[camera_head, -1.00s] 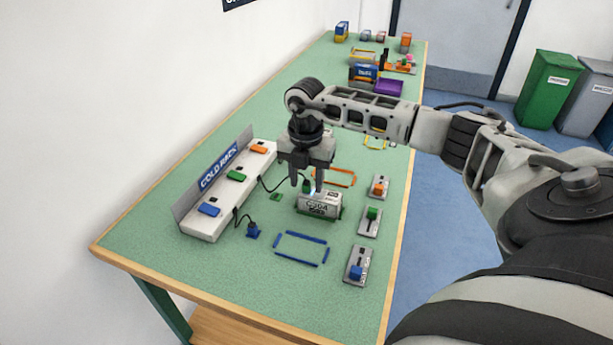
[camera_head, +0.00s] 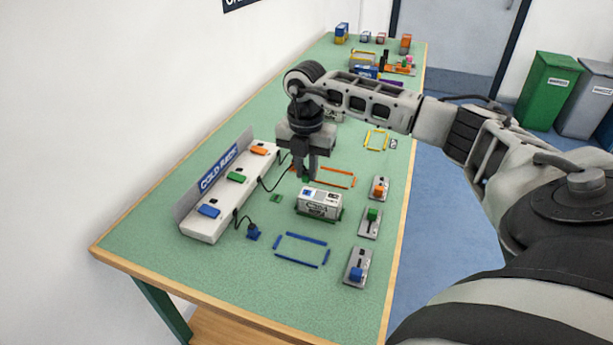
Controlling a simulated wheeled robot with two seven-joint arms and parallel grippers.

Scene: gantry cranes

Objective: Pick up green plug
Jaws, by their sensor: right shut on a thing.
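My right gripper (camera_head: 306,174) points straight down above the bench and is shut on the green plug (camera_head: 306,180). Only a little of the plug shows below the fingertips. A dark cable (camera_head: 273,186) runs from the cold rack (camera_head: 205,228) toward the plug. The plug is just behind the white labelled container (camera_head: 319,204) and appears slightly above the bench. My left gripper is not in view.
A blue plug (camera_head: 253,233) on a cable lies before the rack. A small green pad (camera_head: 276,198) is left of the container. Blue (camera_head: 357,266), green (camera_head: 371,221) and orange (camera_head: 379,188) lever units line the right edge.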

